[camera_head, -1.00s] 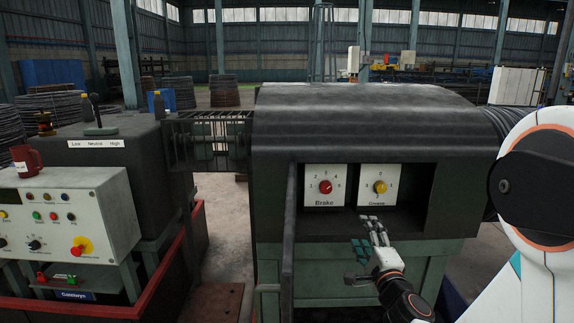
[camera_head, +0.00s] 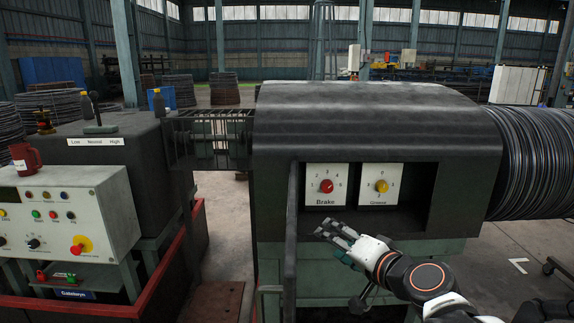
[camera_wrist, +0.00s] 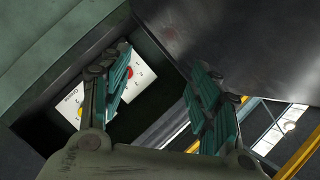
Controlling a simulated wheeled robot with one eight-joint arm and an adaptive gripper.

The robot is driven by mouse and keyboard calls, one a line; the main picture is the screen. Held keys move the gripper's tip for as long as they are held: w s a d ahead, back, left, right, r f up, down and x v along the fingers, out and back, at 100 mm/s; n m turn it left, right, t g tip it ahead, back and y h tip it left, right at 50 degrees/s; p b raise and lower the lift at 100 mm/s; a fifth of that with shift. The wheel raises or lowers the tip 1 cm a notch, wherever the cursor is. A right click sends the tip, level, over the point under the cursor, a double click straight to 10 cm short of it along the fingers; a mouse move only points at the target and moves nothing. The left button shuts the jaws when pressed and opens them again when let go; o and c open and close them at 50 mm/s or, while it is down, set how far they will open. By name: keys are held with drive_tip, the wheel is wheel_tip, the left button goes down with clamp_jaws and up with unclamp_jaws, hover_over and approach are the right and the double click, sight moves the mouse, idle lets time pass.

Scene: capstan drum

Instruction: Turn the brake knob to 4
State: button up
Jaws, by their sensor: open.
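The brake knob (camera_head: 326,186) is red and round, on a white dial plate (camera_head: 312,171) marked "Brake" with small numbers around it. Which number it points to is too small to tell. The plate sits in a dark recess of the large machine. My gripper (camera_head: 333,230) is open and empty, just below and in front of the brake plate, apart from the knob. In the wrist view, my gripper's two fingers (camera_wrist: 160,95) are spread. Behind the left finger a red knob (camera_wrist: 130,72) shows at the edge of a white plate, partly hidden.
An open door edge (camera_head: 291,225) stands upright left of the recess. The recess has a dark hood above it. A control console (camera_head: 70,220) stands at the far left.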

drive_tip(key=s+d+f+n+g+h, duration=0.3)
drive_tip(key=s+d, duration=0.1)
drive_tip(key=s, duration=0.6)
drive_tip(key=s+d+f+n+g+h, duration=0.3)
drive_tip(key=s+d, duration=0.2)
drive_tip(key=s, duration=0.5)
drive_tip(key=shift+s+f+g, duration=0.15)
drive_tip(key=shift+f+g, duration=0.15)
drive_tip(key=shift+c, duration=0.3)
idle(0.3)
